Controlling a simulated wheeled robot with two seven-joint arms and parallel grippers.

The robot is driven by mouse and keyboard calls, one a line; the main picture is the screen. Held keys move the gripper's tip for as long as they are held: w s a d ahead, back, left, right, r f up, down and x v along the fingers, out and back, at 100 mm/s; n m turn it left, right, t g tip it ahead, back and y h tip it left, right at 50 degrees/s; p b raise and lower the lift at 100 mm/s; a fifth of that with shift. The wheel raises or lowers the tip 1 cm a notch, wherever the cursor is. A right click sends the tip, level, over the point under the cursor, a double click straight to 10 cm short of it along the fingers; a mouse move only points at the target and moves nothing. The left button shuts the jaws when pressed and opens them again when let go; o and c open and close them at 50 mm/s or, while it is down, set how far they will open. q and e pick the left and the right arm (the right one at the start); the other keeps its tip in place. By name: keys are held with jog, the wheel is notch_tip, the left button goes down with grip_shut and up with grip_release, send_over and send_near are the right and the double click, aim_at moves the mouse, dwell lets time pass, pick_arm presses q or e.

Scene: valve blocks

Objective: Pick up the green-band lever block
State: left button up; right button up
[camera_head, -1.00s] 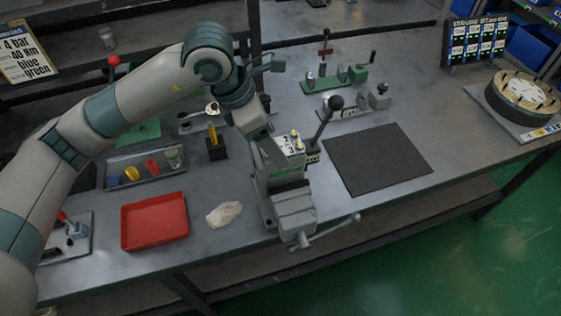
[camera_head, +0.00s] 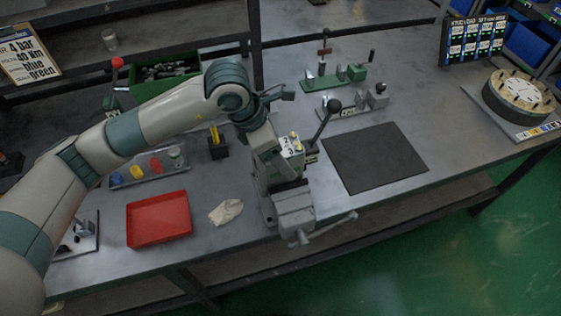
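My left arm comes in from the left and its wrist bends down to my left gripper (camera_head: 268,160) at the grey vise (camera_head: 294,205). The fingers are hidden or merge with the grey parts there, so I cannot tell whether they are open or shut. A block with a white face and yellow knobs (camera_head: 291,144) shows at the vise, right beside the gripper. A black ball-topped lever (camera_head: 332,106) rises at its right. I cannot make out a green band on this block. My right gripper is not in view.
A red tray (camera_head: 159,243), a pale cloth (camera_head: 226,211) and a grey parts tray (camera_head: 128,184) lie left of the vise. A dark mat (camera_head: 374,158) lies bare at the right. Fixtures (camera_head: 350,108) stand behind it. A round dial stand (camera_head: 519,93) is far right.

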aim_at(287, 146)
pick_arm(q)
grip_shut()
jog(key=shift+w+r, duration=0.1)
jog(key=shift+r, duration=0.05)
jog(key=shift+r, duration=0.1)
jog(key=shift+r, duration=0.2)
jog(key=shift+r+p, duration=0.4)
jog(key=shift+r, duration=1.15)
jog(key=shift+d+r, duration=0.2)
jog(key=shift+r, duration=0.15)
jog(key=d+r+b, duration=0.1)
jog(key=d+r, duration=0.5)
jog(key=d, duration=0.5)
jog(key=shift+w+d+r, duration=0.2)
jog(key=shift+w+r, duration=0.1)
